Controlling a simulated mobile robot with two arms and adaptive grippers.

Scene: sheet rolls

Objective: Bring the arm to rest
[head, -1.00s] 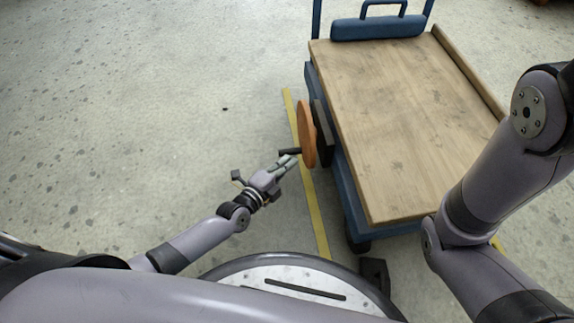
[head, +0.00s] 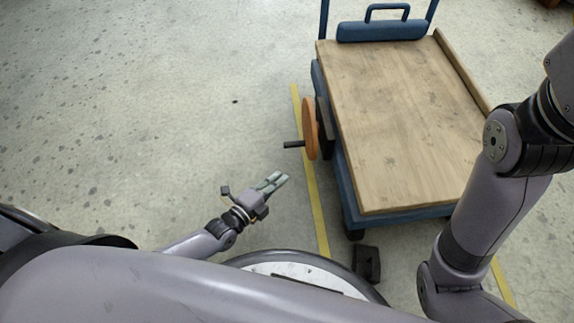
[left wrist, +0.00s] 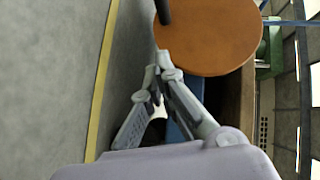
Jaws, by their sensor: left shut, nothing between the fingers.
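My left gripper (head: 279,179) is shut and empty. It hangs over bare floor, to the left of the cart and below the orange disc in the head view. In the left wrist view its fingertips (left wrist: 161,62) meet in front of the orange disc (left wrist: 212,36), apart from it as far as I can tell. The disc also shows in the head view (head: 309,128), upright on the cart's left side, with a dark handle (head: 294,144) sticking out to the left. My right arm rises at the right of the head view; its gripper is out of view.
A blue cart (head: 346,190) with a bare wooden deck (head: 405,120) stands at the right. A yellow floor line (head: 318,215) runs along its left side. A dark block (head: 367,263) is near the cart's front left corner. The floor at the left is clear.

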